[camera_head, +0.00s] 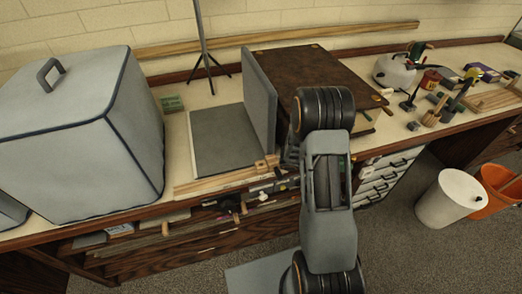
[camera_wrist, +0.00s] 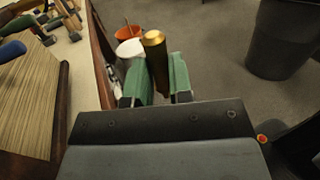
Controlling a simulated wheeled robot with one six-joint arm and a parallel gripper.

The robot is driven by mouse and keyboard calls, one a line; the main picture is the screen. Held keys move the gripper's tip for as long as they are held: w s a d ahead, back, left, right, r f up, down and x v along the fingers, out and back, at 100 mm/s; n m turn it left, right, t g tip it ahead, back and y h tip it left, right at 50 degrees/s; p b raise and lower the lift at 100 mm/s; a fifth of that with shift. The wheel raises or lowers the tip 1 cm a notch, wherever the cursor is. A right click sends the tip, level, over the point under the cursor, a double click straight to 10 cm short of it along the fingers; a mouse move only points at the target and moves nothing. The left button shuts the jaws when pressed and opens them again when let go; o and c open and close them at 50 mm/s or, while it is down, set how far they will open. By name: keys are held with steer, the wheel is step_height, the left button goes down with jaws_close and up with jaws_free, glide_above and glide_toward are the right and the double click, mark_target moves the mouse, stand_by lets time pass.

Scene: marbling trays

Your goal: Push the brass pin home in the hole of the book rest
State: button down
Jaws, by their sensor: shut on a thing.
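The brass pin (camera_wrist: 155,58) stands out between the green fingers of my gripper (camera_wrist: 160,84) in the wrist view, its round end towards the camera. My gripper is shut on it. In the head view my arm covers much of the area at the bench's front edge, and I cannot make out the pin there. A grey flat board with an upright grey panel (camera_head: 261,100) stands on the bench left of my arm; it may be the book rest, but I cannot tell for sure. I cannot make out the hole in either view.
A large grey covered box (camera_head: 75,140) fills the bench's left. A big brown board (camera_head: 320,75) lies behind my arm. Wooden strips (camera_head: 215,181) run along the front edge. Jars and tools crowd the right. A white bin (camera_head: 448,205) and an orange bucket (camera_head: 497,195) stand on the floor.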

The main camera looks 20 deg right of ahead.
steer(key=shift+w+a+n+t+h+p, duration=0.25)
steer(key=shift+w+a+n+t, duration=1.25)
steer(key=shift+a, duration=2.6)
steer(key=shift+w+a+n+t+h+p, duration=0.25)
steer(key=shift+w+a+n+t, duration=0.5)
steer(key=shift+w+a+t, duration=2.45)
steer(key=shift+w+a+n+t+h+p, duration=0.25)
steer(key=shift+w+a+n+t, duration=0.65)
steer(key=shift+a, duration=4.15)
